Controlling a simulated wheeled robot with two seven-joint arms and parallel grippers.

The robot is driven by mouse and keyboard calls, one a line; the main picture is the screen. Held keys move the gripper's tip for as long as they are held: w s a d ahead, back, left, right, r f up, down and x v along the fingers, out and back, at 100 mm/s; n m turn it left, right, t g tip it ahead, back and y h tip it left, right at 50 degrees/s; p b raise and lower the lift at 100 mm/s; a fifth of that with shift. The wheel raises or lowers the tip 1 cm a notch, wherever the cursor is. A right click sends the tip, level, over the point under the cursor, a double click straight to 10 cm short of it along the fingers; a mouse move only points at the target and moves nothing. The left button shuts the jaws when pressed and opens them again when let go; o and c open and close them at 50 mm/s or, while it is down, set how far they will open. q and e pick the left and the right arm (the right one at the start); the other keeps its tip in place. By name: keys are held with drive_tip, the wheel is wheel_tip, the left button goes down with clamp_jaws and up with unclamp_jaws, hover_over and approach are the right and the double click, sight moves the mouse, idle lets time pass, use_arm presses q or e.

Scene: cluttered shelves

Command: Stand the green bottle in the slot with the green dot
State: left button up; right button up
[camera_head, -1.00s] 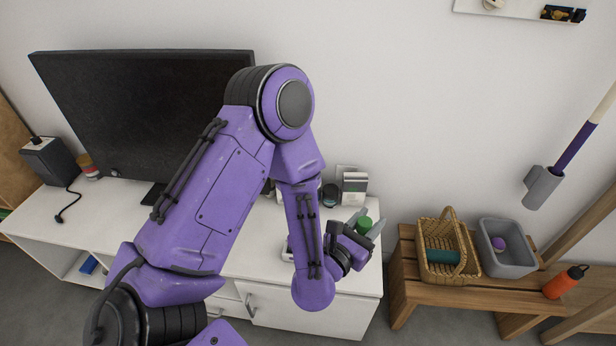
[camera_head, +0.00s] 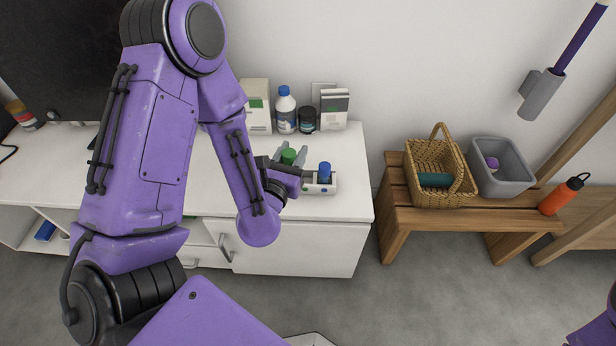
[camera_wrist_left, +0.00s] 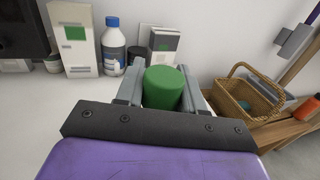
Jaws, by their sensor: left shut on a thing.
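The green bottle shows as a green cylinder (camera_wrist_left: 163,88) in the left wrist view, and its green top (camera_head: 288,156) shows in the head view. My left gripper (camera_head: 291,153) is shut on it, one grey finger on each side, above the white cabinet top. The bottle's lower part is hidden by the gripper and arm. A small white rack (camera_head: 322,188) is just right of the gripper and holds a blue-capped bottle (camera_head: 324,171). Its left part is hidden behind my gripper. I cannot make out a green dot. My right gripper is out of view.
A white box (camera_head: 256,106), a blue-capped white bottle (camera_head: 286,110), a dark jar (camera_head: 307,119) and a white packet (camera_head: 333,109) stand against the wall. A wooden bench (camera_head: 470,217) with a wicker basket (camera_head: 436,172), grey bin (camera_head: 500,168) and orange bottle (camera_head: 564,195) is right.

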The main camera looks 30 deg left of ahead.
use_arm(q)
drive_tip(key=w+f+b, duration=0.1)
drive_tip(key=w+f, duration=0.1)
drive_tip(key=f, duration=0.1)
drive_tip(key=w+f+b, duration=0.2)
drive_tip(key=f, duration=0.1)
drive_tip(key=w+f+b, duration=0.2)
drive_tip(key=f, duration=0.1)
drive_tip(key=shift+w+f, duration=0.3)
drive_tip(key=shift+f, duration=0.1)
drive_tip(key=shift+a+f, duration=0.1)
drive_tip(key=o, duration=0.8)
drive_tip(key=shift+c, duration=0.2)
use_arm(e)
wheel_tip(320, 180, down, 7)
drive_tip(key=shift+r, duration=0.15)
